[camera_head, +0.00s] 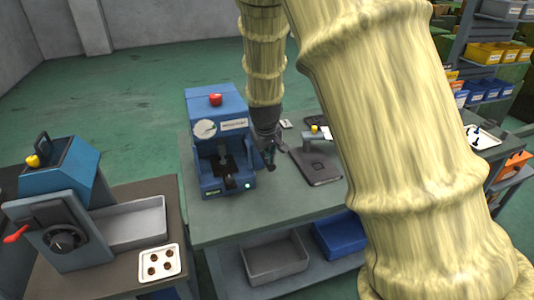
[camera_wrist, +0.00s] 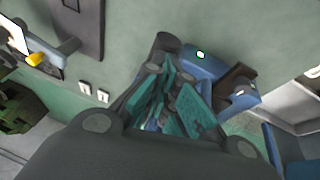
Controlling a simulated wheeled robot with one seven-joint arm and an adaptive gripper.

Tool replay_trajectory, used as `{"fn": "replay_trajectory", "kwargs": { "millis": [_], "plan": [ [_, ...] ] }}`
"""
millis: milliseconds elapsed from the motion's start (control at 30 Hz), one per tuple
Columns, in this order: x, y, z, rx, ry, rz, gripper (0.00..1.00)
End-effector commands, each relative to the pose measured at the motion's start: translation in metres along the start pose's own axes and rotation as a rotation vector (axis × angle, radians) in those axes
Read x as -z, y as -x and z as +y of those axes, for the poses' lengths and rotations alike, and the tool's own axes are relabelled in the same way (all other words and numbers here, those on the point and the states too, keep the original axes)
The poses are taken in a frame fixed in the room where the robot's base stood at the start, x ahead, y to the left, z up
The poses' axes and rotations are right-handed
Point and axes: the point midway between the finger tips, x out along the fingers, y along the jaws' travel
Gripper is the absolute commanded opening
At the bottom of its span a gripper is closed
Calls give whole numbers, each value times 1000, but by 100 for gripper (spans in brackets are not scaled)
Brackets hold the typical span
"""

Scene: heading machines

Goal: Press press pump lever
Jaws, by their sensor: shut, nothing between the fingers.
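My gripper (camera_head: 270,163) is shut and empty, pointing down close beside the press's right side. Its teal-padded fingers (camera_wrist: 172,88) show in the wrist view, near a dark rounded part (camera_wrist: 167,42) by the press. This part may be the pump lever; I cannot tell, nor whether my fingers touch it.
A grey stand with a yellow knob (camera_head: 316,162) is right of my gripper. A blue machine with a red handle (camera_head: 15,234) stands at left. A grey bin (camera_head: 274,262) and a blue bin (camera_head: 341,235) sit under the bench.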

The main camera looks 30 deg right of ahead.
Motion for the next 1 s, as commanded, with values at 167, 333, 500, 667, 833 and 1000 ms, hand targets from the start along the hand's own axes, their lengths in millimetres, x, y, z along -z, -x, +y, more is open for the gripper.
{"fn": "replay_trajectory", "kwargs": {
  "millis": [167,333,500,667,833,1000],
  "plan": [
    [-3,-2,-1,2,1,-7,0],
    [-3,0,-1,2,1,-7,0],
    [2,14,-1,2,1,-5,0],
    [8,31,-1,1,2,-2,0],
    [9,42,-3,1,1,0,0],
    [2,56,-4,0,0,1,0]
  ]
}}
